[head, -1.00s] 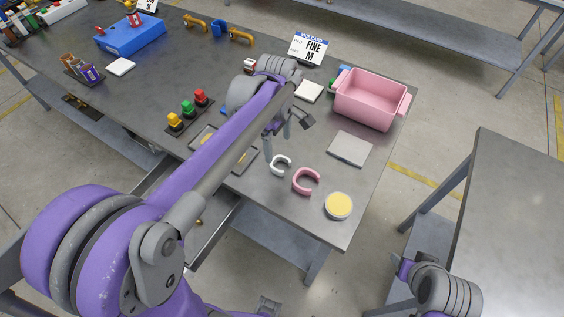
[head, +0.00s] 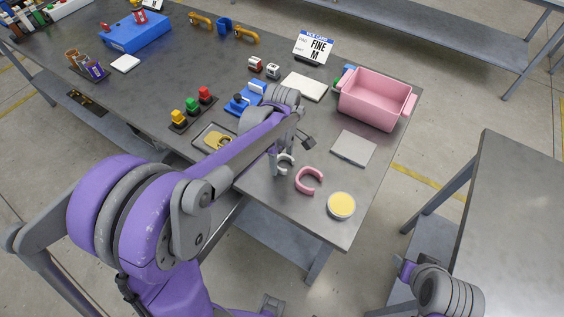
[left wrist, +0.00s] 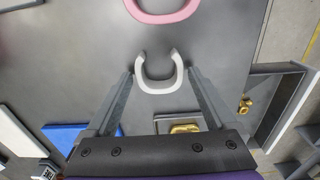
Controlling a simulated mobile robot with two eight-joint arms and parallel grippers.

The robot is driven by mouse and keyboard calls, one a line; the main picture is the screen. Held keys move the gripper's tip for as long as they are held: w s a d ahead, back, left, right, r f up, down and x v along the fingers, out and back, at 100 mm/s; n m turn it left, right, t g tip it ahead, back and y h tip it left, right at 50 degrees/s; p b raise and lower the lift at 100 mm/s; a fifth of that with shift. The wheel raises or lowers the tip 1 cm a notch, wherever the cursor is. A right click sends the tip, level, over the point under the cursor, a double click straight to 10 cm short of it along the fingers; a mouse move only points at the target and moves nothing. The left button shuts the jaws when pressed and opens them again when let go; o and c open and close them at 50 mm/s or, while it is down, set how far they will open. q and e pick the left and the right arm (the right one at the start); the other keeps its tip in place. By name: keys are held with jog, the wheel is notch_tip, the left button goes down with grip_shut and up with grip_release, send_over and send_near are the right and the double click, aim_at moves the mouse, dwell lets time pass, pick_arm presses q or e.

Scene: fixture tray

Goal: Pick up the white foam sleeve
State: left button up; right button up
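The white foam sleeve (head: 291,163) is a small C-shaped ring on the grey table, partly hidden by my left gripper in the head view. My left gripper (head: 283,163) points down over it. In the left wrist view the sleeve (left wrist: 158,86) lies between the two fingertips of the left gripper (left wrist: 160,73), with bare table showing on both sides. The fingers are open and not closed on it. I cannot tell how high the tips are above the table. My right gripper is out of view; only part of my right arm shows at the lower right.
A pink C-shaped ring (head: 310,180) lies close beside the sleeve. A round tin with a yellow top (head: 341,205) stands near the table corner. A flat grey plate (head: 354,148) and a pink bin (head: 376,99) are to the right. A tray (head: 212,138) lies left of my gripper.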

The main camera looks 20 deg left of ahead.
pick_arm(q)
jog(key=c, duration=0.7)
jog(key=shift+r, duration=0.15)
notch_tip(320, 180, up, 10)
jog(key=shift+o, duration=1.3)
jog(key=shift+c, duration=1.3)
